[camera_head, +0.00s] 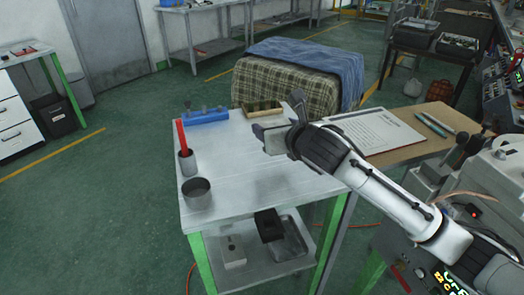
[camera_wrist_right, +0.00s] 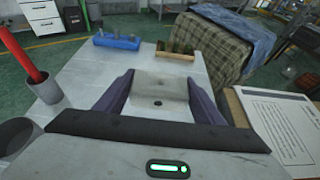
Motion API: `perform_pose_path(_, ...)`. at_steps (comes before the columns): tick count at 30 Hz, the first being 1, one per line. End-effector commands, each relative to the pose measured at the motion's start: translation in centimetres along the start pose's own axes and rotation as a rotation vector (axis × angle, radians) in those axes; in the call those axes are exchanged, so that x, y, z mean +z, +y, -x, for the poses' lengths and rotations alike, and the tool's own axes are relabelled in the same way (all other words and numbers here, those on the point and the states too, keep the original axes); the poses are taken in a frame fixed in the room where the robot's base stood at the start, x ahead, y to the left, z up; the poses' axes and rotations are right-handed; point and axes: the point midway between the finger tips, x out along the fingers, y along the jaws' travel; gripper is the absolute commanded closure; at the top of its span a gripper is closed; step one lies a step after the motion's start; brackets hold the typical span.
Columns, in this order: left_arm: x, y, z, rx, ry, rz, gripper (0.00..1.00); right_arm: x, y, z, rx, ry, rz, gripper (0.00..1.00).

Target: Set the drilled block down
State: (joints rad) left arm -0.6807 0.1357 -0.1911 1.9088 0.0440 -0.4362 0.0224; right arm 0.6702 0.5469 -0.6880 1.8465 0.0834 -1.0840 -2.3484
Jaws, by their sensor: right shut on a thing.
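The drilled block (camera_head: 272,138) is a pale grey block with a small dark hole in its face. In the right wrist view the drilled block (camera_wrist_right: 160,88) sits between both fingers. My right gripper (camera_head: 282,128) is shut on it over the far right part of the light grey table (camera_head: 235,165). The gripper also shows in the wrist view (camera_wrist_right: 158,100). I cannot tell how far the block is above the tabletop. My left gripper is not in view.
A blue rack (camera_head: 206,116) and a wooden rack (camera_head: 262,107) stand along the table's back edge. A cup with a red stick (camera_head: 187,162) and a grey pot (camera_head: 197,193) stand at the left. A paper sheet (camera_head: 372,132) lies at right. The table's middle is clear.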

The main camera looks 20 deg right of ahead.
Motion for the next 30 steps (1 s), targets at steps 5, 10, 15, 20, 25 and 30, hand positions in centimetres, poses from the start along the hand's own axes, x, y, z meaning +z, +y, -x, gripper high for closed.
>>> perform_pose_path(5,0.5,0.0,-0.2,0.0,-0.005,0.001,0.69,-2.8,0.1,-1.1,0.001,-0.001,-0.001,0.7)
perform_pose_path(10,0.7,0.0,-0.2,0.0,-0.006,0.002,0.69,-3.9,0.1,-1.6,0.001,-0.002,-0.001,0.7)
perform_pose_path(15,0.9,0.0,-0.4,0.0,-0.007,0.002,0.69,-6.2,0.1,-2.5,0.001,0.0,-0.001,0.7)
perform_pose_path(20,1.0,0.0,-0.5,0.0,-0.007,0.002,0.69,-6.8,0.1,-2.8,0.0,-0.005,0.001,0.7)
perform_pose_path(25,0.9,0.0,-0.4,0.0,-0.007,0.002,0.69,-6.8,0.1,-2.8,0.0,-0.004,0.001,0.7)
perform_pose_path(30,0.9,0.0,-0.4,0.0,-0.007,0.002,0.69,-7.2,0.1,-2.9,0.0,0.001,0.001,0.26)
